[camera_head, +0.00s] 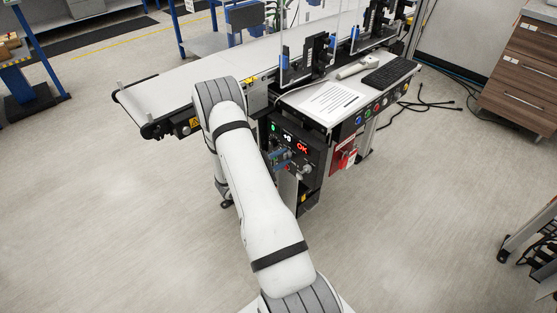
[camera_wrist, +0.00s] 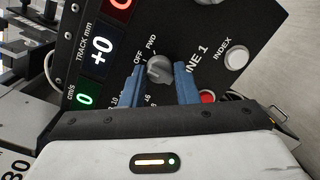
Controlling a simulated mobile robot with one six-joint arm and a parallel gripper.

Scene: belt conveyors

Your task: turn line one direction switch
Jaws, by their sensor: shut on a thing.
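The line one direction switch is a grey round knob (camera_wrist: 160,70) on the black control panel (camera_wrist: 215,25). OFF and FWD labels show beside it, with "LINE 1" printed to its right. My gripper (camera_wrist: 161,84) has its two blue fingers on either side of the knob, shut on it. Where the knob's pointer stands is hard to tell. In the head view the panel (camera_head: 318,155) faces me below the conveyor, and my gripper (camera_head: 279,156) is small there, partly hidden by my arm.
A white INDEX button (camera_wrist: 236,58) and a red button (camera_wrist: 207,97) sit close to the knob. Above the panel are a conveyor belt (camera_head: 165,92) and a shelf with a paper sheet (camera_head: 331,101) and keyboard (camera_head: 388,73). The floor in front is clear.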

